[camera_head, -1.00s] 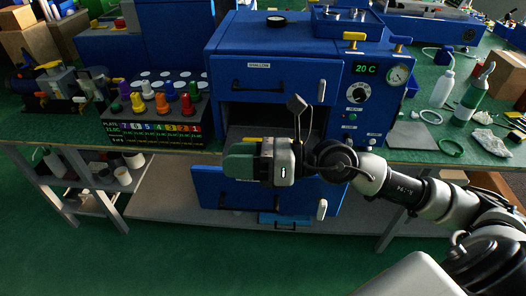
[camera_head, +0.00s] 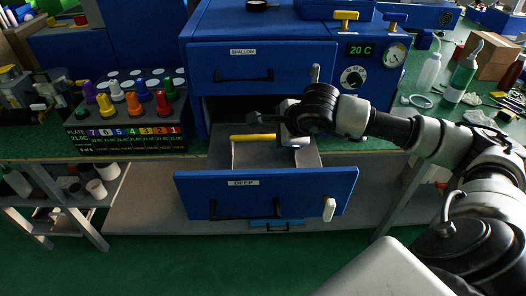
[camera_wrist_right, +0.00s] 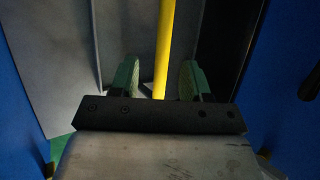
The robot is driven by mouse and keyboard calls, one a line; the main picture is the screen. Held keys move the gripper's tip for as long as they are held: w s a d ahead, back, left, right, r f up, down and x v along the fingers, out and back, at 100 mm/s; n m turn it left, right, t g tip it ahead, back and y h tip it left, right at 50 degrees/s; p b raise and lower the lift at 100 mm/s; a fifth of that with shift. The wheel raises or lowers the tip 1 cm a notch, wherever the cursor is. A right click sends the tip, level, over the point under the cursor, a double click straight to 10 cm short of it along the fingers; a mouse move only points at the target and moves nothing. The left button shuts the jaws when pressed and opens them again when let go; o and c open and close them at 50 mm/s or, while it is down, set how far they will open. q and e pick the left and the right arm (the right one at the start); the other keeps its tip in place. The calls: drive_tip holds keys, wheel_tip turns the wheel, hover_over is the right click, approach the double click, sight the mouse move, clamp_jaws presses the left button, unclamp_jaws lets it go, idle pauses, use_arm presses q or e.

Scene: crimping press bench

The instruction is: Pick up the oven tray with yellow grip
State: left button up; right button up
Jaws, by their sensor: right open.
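The yellow grip (camera_head: 253,137) is a straight bar above the grey oven tray (camera_head: 250,156), inside the pulled-out DEEP drawer (camera_head: 268,192) of the blue oven. My right gripper (camera_wrist_right: 157,82) is over the drawer, at the right end of the grip in the head view. In the right wrist view its green fingers are open, one on each side of the yellow grip (camera_wrist_right: 164,40), with gaps left and right. Whether the grip sits at fingertip depth is hard to tell. My left gripper is not in view.
The closed SHALLOW drawer (camera_head: 262,64) is just above and behind the gripper. A rack of coloured knobs (camera_head: 130,108) stands left of the oven. Bottles (camera_head: 461,76) and loose rings stand on the green bench at the right.

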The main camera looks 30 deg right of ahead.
sight(269, 136)
drive_tip(key=p+x, duration=0.1)
drive_tip(key=x, duration=0.4)
drive_tip(key=shift+w+a, duration=0.15)
drive_tip(key=shift+w, duration=0.15)
clamp_jaws()
